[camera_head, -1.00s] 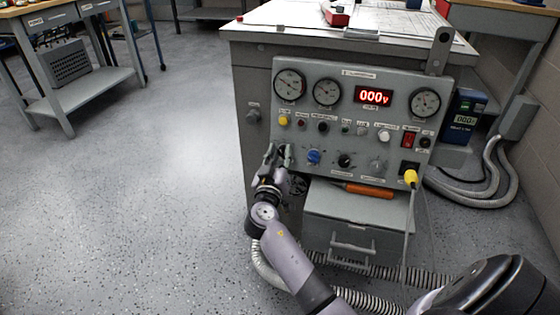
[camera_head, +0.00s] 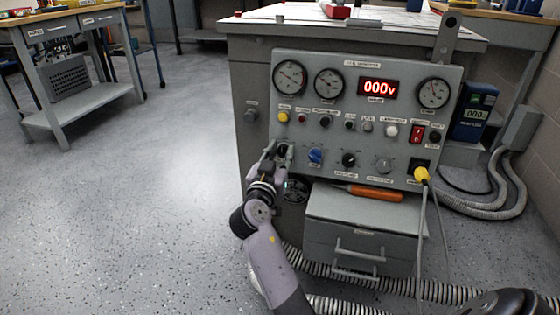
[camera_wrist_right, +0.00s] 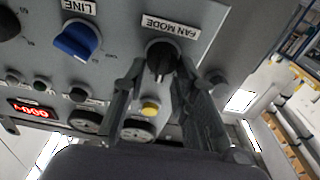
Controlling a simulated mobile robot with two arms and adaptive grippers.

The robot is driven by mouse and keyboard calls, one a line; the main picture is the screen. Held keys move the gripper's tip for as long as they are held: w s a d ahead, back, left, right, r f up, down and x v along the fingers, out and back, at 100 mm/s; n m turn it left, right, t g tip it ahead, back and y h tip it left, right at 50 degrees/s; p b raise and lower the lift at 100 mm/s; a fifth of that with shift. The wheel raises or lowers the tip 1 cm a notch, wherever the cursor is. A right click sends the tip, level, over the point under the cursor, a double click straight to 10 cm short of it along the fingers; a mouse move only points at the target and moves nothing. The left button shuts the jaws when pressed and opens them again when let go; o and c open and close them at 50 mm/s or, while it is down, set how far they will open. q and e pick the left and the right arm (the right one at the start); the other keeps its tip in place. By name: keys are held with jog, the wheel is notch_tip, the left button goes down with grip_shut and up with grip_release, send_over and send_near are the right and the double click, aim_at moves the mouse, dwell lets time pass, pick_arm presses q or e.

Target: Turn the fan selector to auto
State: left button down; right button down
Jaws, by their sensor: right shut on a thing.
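The fan selector is a black knob (camera_wrist_right: 161,58) under a "FAN MODE" label (camera_wrist_right: 170,26) in the right wrist view, where the panel appears upside down. In the head view the knob (camera_head: 283,151) shows dark between the fingers at the panel's lower left. My right gripper (camera_head: 279,152) is shut on this knob, with one finger on each side; its fingers also show in the right wrist view (camera_wrist_right: 155,85). The fingers partly hide the knob, and I cannot read its setting. My left gripper is not in view.
The grey control panel (camera_head: 453,92) carries gauges, a red "000v" display (camera_head: 378,87), a blue knob (camera_head: 315,156) and a black knob (camera_head: 348,159). An orange-handled tool (camera_head: 375,193) lies above a grey drawer box (camera_head: 358,215). A yellow plug (camera_head: 421,174) has a hanging cable.

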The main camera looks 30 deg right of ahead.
dwell(0.5)
jog(key=c, duration=1.3)
grip_release()
jog(key=shift+c, duration=0.2)
notch_tip(320, 180, up, 10)
